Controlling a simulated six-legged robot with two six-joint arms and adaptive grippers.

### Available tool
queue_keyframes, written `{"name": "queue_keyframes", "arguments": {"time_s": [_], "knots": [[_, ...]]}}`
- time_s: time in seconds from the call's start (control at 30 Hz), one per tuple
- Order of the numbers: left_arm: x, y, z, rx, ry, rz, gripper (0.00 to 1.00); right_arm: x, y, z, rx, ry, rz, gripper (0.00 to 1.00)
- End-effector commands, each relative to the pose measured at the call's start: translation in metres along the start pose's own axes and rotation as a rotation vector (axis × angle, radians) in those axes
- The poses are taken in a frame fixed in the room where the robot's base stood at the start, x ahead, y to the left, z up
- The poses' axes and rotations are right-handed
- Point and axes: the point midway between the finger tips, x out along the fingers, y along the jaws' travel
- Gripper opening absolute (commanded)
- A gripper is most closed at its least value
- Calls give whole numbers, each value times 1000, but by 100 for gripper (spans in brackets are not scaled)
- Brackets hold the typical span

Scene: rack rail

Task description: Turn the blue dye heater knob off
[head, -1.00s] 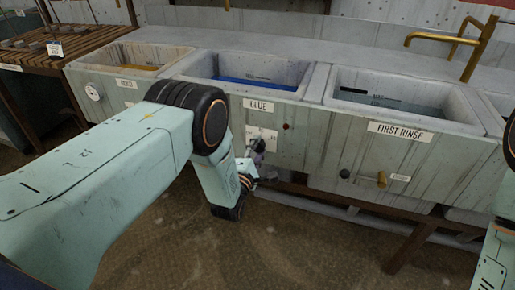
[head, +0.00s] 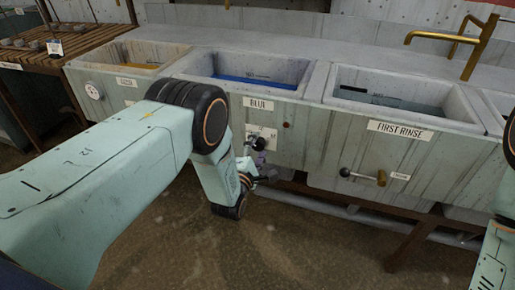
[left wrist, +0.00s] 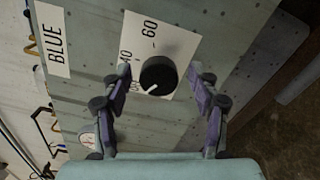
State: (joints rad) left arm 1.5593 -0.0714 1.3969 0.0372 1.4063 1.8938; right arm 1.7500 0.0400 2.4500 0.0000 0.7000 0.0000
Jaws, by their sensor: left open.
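The blue dye heater knob (left wrist: 158,75) is round and black, on a white dial plate (left wrist: 160,36) with 40 and 60 readable. Its white pointer line points to the lower left in the left wrist view. In the head view the knob (head: 259,143) sits on the front of the vat labelled BLUE (head: 259,104). My left gripper (left wrist: 160,70) is open, one finger on each side of the knob in the wrist picture; I see no contact. In the head view the gripper (head: 265,168) is just below the knob. My right gripper is out of view.
A small reddish lamp (head: 288,125) is right of the dial. A pipe (head: 330,208) runs below the vats. The floor in front (head: 320,255) is clear.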

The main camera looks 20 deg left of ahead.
Motion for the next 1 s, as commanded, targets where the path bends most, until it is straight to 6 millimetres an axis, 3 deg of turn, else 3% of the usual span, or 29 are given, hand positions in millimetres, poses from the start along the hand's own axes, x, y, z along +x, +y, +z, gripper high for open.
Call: {"name": "queue_keyframes", "arguments": {"time_s": [0.33,0.8,1.0], "knots": [[-12,0,0,1,1,-1,61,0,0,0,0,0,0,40],[-96,0,0,1,2,-3,61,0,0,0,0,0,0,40],[-116,0,0,0,0,0,61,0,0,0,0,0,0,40]]}}
